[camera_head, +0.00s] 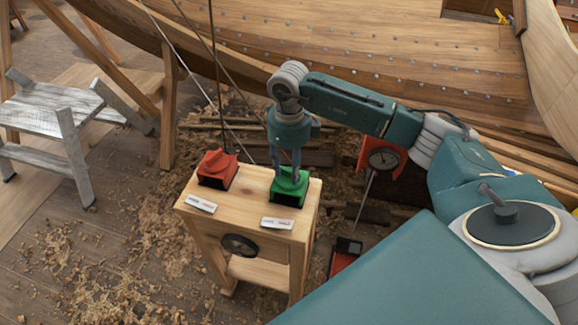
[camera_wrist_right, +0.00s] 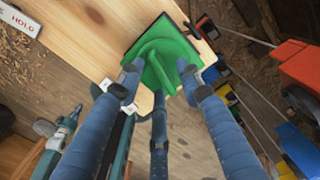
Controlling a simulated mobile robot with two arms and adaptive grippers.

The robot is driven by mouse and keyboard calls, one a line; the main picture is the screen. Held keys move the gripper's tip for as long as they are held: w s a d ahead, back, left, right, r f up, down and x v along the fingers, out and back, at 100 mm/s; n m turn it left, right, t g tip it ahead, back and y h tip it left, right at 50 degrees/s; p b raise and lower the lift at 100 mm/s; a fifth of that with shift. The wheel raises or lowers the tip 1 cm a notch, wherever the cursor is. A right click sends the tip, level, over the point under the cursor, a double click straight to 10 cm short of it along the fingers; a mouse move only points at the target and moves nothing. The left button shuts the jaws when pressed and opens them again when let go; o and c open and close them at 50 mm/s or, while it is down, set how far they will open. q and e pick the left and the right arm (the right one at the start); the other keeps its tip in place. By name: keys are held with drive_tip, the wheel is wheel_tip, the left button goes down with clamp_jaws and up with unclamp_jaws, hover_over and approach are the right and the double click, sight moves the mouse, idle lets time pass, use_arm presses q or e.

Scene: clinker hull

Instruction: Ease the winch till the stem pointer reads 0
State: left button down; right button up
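The wooden stand (camera_head: 250,206) carries a red winch-like fitting (camera_head: 217,167) and a green one (camera_head: 289,187). My right gripper (camera_head: 286,170) points down onto the green fitting. In the right wrist view its blue fingertips (camera_wrist_right: 159,72) lie apart on either side of the green fitting's raised handle (camera_wrist_right: 165,52); whether they press on it is unclear. A round dial (camera_head: 383,158) on an orange-red mount is partly behind my arm; its reading is too small to tell. My left gripper is out of view.
Two label cards, one by the red fitting (camera_head: 201,203) and one by the green (camera_head: 277,223), lie on the stand. Lines rise from it towards the planked hull (camera_head: 400,70). A grey trestle (camera_head: 45,120) stands left. Shavings cover the floor.

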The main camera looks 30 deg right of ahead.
drive_tip(key=shift+f, duration=0.1)
clamp_jaws()
drive_tip(key=shift+f+n+b, duration=0.1)
drive_tip(key=shift+n+b, duration=0.6)
drive_tip(key=shift+b, duration=0.1)
drive_tip(key=n+b, duration=0.2)
drive_tip(key=n, duration=0.1)
drive_tip(key=shift+d+b, duration=0.1)
drive_tip(key=shift+b, duration=0.25)
drive_tip(key=n+b, duration=0.2)
drive_tip(key=n, duration=0.2)
drive_tip(key=shift+s+b, duration=0.1)
drive_tip(key=shift+b, duration=0.25)
drive_tip(key=shift+r+n, duration=0.2)
drive_tip(key=shift+n, duration=0.1)
